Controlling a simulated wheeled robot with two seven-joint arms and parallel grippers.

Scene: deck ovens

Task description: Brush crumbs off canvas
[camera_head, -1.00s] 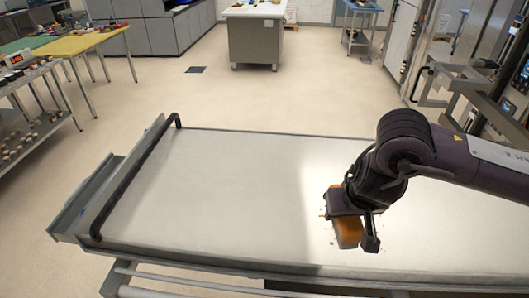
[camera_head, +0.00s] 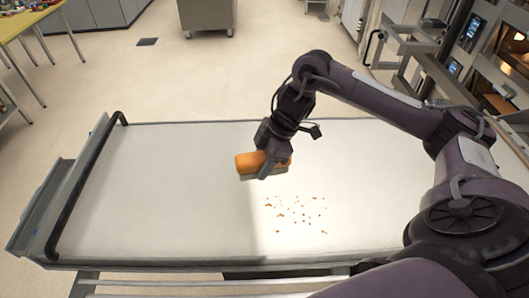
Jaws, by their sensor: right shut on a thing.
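The pale canvas (camera_head: 160,190) is a long flat surface on a metal frame across the middle of the view. Small orange-brown crumbs (camera_head: 295,210) lie scattered on its brightly lit part, right of centre. My right gripper (camera_head: 265,165) is shut on a brush (camera_head: 249,162) with an orange wooden body. The brush is above and left of the crumbs in the picture. I cannot tell whether its bristles touch the canvas. My left gripper is not in view.
A black bar handle (camera_head: 88,180) runs along the canvas's left end. Deck ovens (camera_head: 500,75) stand at the right. A yellow-topped table (camera_head: 25,18) is at the far left, and a grey cabinet (camera_head: 207,17) is at the back. The left half of the canvas is clear.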

